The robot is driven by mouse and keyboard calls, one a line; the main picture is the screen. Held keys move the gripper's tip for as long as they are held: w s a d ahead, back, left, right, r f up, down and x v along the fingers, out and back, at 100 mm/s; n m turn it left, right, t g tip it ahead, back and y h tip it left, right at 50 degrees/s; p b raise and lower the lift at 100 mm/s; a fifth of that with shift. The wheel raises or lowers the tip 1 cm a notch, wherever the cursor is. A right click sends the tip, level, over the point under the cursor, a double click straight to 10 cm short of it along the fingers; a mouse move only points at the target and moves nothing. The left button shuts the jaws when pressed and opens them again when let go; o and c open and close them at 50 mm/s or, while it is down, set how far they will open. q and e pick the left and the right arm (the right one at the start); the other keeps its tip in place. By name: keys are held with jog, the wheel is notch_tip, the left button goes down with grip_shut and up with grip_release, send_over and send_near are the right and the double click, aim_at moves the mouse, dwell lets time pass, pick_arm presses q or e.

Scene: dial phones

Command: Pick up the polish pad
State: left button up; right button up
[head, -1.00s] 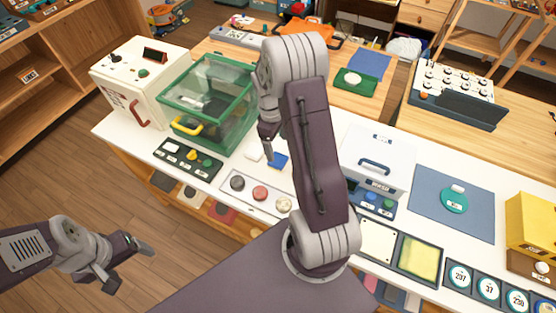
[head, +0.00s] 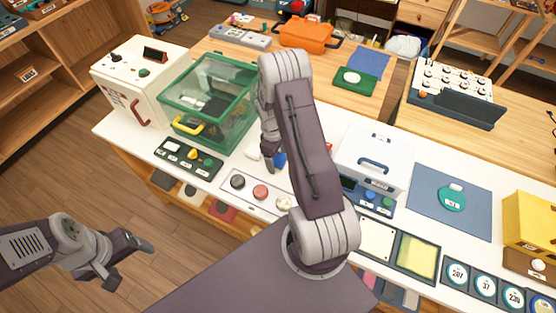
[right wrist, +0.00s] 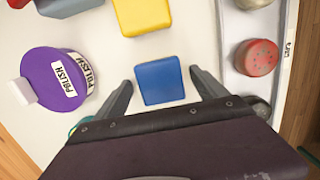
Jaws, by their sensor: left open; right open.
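The polish pad is a purple round disc (right wrist: 58,82) with white POLISH labels and a pale block at its edge. It lies at the left of the right wrist view, outside my right gripper, beyond the left finger. In the head view I cannot make it out. My right gripper (right wrist: 160,78) is open, its fingers pointing at a blue block (right wrist: 159,82) that shows between them; I cannot tell whether they touch it. In the head view this gripper (head: 269,158) hangs low over the white table. My left gripper (head: 130,263) is open and empty, off the table's front.
A yellow block (right wrist: 142,14) lies beyond the blue one. A tray (head: 229,195) with round knobs, including a red one (head: 260,192), lies close by. A green-framed clear box (head: 208,103) and a white box (head: 372,153) flank the work spot.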

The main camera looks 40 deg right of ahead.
jog(key=c, duration=1.5)
jog(key=shift+r, duration=0.15)
